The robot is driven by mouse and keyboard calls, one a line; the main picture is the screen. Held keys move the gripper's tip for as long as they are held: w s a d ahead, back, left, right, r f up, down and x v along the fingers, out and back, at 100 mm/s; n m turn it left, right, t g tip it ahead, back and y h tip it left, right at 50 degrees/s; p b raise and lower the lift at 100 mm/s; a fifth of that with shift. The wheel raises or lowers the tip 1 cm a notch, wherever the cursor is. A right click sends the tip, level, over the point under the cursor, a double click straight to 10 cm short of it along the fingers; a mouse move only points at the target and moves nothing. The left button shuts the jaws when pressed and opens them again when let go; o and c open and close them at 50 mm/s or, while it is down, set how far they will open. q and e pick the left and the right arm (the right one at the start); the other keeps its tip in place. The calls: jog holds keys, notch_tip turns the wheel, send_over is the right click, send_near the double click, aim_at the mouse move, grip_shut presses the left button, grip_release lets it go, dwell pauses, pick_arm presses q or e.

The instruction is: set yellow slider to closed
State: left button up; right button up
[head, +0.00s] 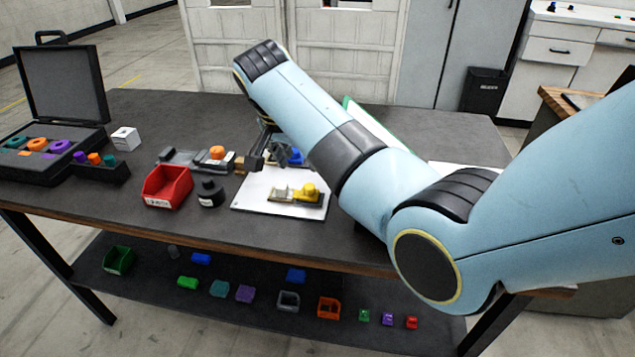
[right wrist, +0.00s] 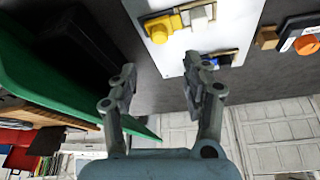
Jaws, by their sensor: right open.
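The yellow slider (head: 307,189) sits on a white board on the table, with its yellow knob toward the right end of its base in the head view. In the right wrist view the yellow slider (right wrist: 160,29) is at the top, beside a pale grey block on the same base. My right gripper (head: 256,159) hangs behind and left of it in the head view. In the right wrist view the right gripper (right wrist: 159,84) is open and empty, its fingers spread apart and clear of the yellow knob. My left gripper is out of view.
A blue slider (head: 291,155) is partly hidden by my right arm. An orange-knobbed slider (head: 217,153), a red bin (head: 167,187) and a black container (head: 209,193) stand to the left. A green-edged item (right wrist: 60,90) lies left in the wrist view.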

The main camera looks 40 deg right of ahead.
aim_at(309, 186)
jog(key=x, duration=1)
jog(key=shift+f, duration=0.3)
jog(key=shift+c, duration=0.3)
grip_shut()
jog(key=shift+s, duration=0.1)
